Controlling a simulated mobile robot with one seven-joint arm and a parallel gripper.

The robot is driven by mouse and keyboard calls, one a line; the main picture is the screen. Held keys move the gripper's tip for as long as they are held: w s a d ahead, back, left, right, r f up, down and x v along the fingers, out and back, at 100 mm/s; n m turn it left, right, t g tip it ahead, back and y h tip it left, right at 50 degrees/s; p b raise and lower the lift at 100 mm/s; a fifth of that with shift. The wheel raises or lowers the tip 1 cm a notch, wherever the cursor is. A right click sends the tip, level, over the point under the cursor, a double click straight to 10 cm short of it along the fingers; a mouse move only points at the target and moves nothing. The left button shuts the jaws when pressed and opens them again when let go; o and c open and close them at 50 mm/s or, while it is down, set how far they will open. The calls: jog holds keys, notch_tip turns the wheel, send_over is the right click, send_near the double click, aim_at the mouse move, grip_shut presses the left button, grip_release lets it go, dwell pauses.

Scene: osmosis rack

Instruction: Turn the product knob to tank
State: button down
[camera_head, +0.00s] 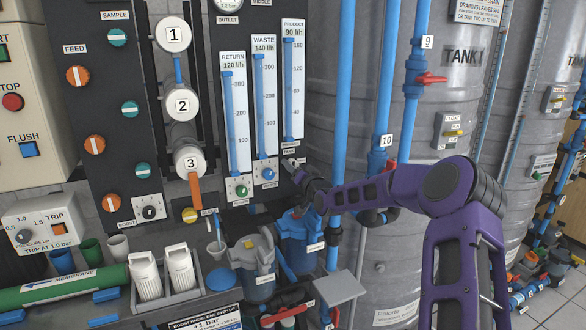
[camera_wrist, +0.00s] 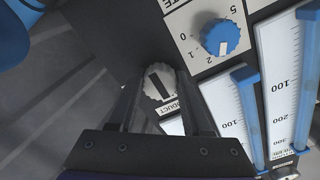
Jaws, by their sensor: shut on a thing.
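The product knob (camera_wrist: 160,82) shows in the wrist view as a pale grey, scalloped knob with a dark bar across its face. It sits on the dark panel beside the label reading "DUCT". My gripper (camera_wrist: 158,90) has one finger on each side of the knob and is shut on it. In the head view my gripper (camera_head: 291,165) reaches the panel just below the product flow tube (camera_head: 294,80), and the knob is hidden behind it there. The knob's position marks cannot be read.
A blue waste knob (camera_wrist: 220,37) on a white numbered plate is close by; it also shows in the head view (camera_head: 267,174). A green return knob (camera_head: 241,190) is left of it. A blue pipe (camera_head: 333,120) and a large grey tank (camera_head: 365,60) stand to the right.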

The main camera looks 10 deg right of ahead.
dwell(0.4)
jog(key=shift+c, duration=1.7)
grip_release()
jog(key=p+v, duration=0.1)
jog(key=v, duration=1.6)
jog(key=shift+s, duration=0.2)
jog(key=shift+d, duration=0.1)
